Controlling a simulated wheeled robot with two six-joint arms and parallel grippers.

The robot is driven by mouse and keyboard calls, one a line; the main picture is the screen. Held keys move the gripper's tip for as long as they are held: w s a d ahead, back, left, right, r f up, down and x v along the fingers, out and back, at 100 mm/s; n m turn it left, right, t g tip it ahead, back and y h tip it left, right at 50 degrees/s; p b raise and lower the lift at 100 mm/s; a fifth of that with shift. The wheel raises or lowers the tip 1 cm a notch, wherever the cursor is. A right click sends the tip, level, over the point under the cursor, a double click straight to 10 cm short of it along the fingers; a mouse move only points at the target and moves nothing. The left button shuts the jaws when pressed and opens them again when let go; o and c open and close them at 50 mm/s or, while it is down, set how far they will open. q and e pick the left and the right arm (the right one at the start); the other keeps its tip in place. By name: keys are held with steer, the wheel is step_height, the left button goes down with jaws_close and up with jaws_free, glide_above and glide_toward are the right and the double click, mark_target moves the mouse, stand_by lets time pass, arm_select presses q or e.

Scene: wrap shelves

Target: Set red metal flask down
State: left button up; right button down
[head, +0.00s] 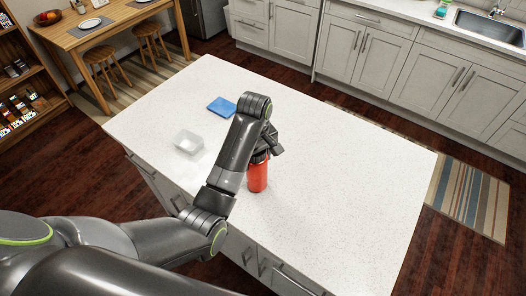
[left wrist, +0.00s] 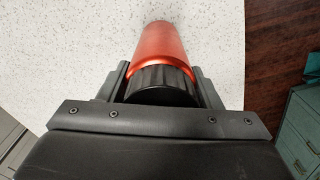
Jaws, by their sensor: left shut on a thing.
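The red metal flask (head: 257,178) has a black lid and stands upright at the white island top (head: 330,190), near its front edge. I cannot tell whether its base touches the top. My left gripper (head: 262,154) is shut on the flask near its lid. In the left wrist view the flask (left wrist: 163,45) shows between the two fingers (left wrist: 163,85), with its black cap nearest the camera. My right gripper is not in view.
A blue flat item (head: 222,106) and a clear container (head: 188,142) lie on the island, left of the flask. The island's right half is bare. A sink (head: 488,27) and cabinets stand behind, and a dining table (head: 95,25) is at the back left.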

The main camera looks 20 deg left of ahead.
arm_select(q)
steer(key=shift+w+a+f, duration=0.15)
steer(key=shift+w+f, duration=0.1)
steer(key=shift+f, duration=0.15)
steer(key=shift+s, duration=0.15)
steer(key=shift+f, duration=0.1)
steer(key=o, duration=1.2)
steer(key=shift+o, duration=0.9)
steer(key=shift+f, duration=0.15)
steer(key=shift+o, duration=0.6)
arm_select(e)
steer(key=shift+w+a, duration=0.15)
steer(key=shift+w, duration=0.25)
